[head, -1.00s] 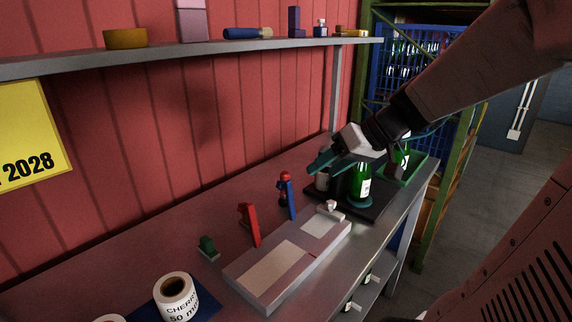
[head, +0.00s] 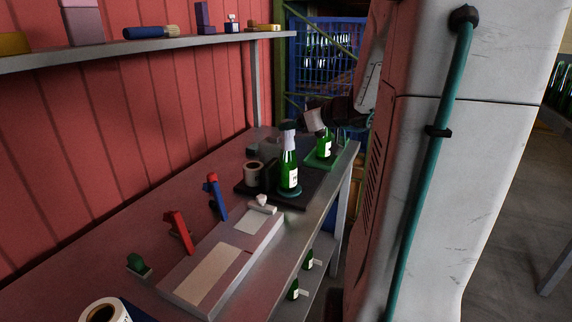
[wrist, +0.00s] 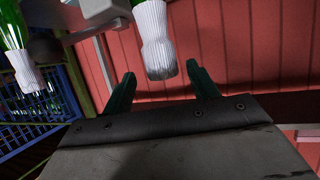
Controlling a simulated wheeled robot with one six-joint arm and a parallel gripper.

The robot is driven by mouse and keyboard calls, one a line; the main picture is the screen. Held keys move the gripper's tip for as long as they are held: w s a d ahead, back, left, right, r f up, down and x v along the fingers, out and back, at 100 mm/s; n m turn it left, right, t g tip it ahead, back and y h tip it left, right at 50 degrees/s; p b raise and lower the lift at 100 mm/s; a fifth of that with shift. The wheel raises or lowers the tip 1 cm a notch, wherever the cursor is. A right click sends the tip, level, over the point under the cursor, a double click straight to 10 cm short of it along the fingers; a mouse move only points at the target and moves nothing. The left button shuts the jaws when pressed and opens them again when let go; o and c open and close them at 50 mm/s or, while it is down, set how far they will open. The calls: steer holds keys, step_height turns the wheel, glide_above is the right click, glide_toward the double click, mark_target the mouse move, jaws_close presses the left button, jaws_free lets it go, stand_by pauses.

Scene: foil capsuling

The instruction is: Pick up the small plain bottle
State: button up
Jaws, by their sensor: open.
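A green bottle (head: 289,178) with a pale label and white neck foil stands upright on the black stand. Another labelled green bottle (head: 324,148) stands behind it on a green tray (head: 318,164). I cannot tell which bottle is the small plain one. My gripper (wrist: 162,88) is open, its two teal fingers apart with nothing held between them. In the wrist view, a white ribbed bottle neck (wrist: 155,45) hangs in the tilted picture beyond the fingers, and another white-necked bottle (wrist: 25,75) is at the left. In the head view the fingertips are unclear near the far tray.
A black stand (head: 305,192) carries a label roll (head: 254,173). A grey block (head: 222,262), red tool (head: 178,232) and blue tool (head: 217,198) are nearer. Small green bottles (head: 292,289) are under the bench. My white body fills the right.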

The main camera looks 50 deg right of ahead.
steer(key=x, duration=0.4)
steer(key=shift+w+a+f, duration=0.15)
steer(key=shift+w+f, duration=0.05)
steer(key=shift+f, duration=0.15)
jaws_close()
steer(key=shift+r, duration=0.1)
